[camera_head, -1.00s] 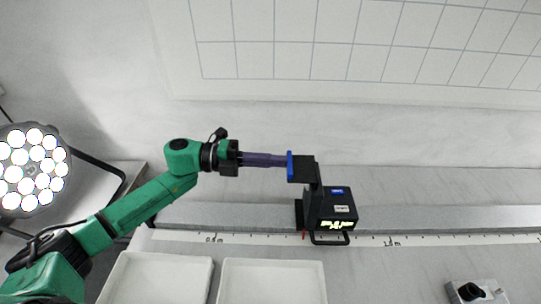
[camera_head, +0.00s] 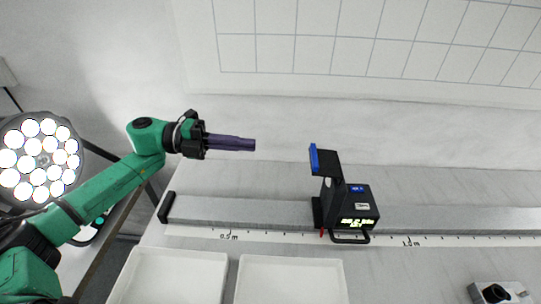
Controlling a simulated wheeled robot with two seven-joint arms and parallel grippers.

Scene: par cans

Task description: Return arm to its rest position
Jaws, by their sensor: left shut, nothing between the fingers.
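My left arm is green and comes in from the left. Its left gripper (camera_head: 250,144) has dark purple fingers, shut and empty, pointing right above the rail. A black device (camera_head: 346,205) with a blue-edged plate and a lit yellow-green display sits on the grey rail. The gripper is to the left of its blue edge, with a clear gap between them. My right gripper is not in view.
The long grey rail (camera_head: 240,212) with a scale marked in metres runs across the table. Two white trays (camera_head: 290,262) stand in front. A lit par can (camera_head: 40,160) is at the left. A small device (camera_head: 500,293) is at the lower right. A gridded panel (camera_head: 370,40) is behind.

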